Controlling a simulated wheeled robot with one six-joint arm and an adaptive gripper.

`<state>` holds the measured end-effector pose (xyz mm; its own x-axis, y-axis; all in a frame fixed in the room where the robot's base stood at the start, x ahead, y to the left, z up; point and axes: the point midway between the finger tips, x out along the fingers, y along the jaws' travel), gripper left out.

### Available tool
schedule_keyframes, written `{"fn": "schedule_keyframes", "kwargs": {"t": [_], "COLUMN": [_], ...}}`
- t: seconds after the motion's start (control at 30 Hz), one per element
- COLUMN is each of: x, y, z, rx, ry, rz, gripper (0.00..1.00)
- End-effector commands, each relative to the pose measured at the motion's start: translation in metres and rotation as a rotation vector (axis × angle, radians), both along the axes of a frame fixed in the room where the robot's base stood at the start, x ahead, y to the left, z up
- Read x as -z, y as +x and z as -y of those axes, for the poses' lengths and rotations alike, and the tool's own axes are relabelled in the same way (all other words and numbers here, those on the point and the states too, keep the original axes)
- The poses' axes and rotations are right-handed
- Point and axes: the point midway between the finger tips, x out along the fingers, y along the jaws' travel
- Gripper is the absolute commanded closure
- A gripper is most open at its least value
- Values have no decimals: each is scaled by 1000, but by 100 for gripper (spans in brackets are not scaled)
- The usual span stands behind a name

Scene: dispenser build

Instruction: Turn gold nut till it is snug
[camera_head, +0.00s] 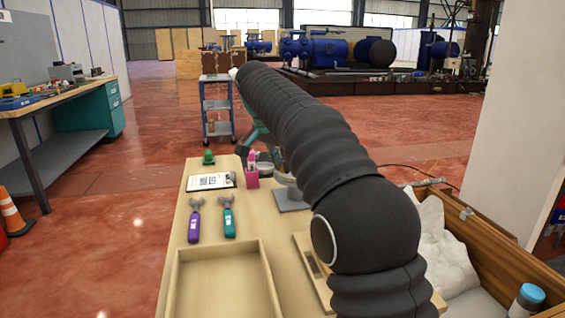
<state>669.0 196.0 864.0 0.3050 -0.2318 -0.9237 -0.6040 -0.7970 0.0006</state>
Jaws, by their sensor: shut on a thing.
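My arm, in a black ribbed sleeve, crosses the middle of the view and hides much of the work area. Teal and dark parts show beside its far end, above the back of the bench; I cannot make out gripper fingers there. The gold nut is not visible. A grey base plate (291,200) lies on the bench, partly behind my arm, with a grey rounded part (266,169) behind it. What stands on the plate is mostly hidden.
A wooden crate (490,245) with white wrapping stands right.

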Motion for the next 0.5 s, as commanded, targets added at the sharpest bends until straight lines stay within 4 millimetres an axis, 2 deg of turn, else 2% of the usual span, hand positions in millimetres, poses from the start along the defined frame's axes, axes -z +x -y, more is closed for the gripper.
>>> {"fn": "schedule_keyframes", "kwargs": {"t": [0.2, 0.5], "x": [0, -1], "y": [1, 1], "z": [-1, -1], "rx": [106, 167], "ry": [2, 2], "rz": [2, 3], "gripper": [100, 100]}}
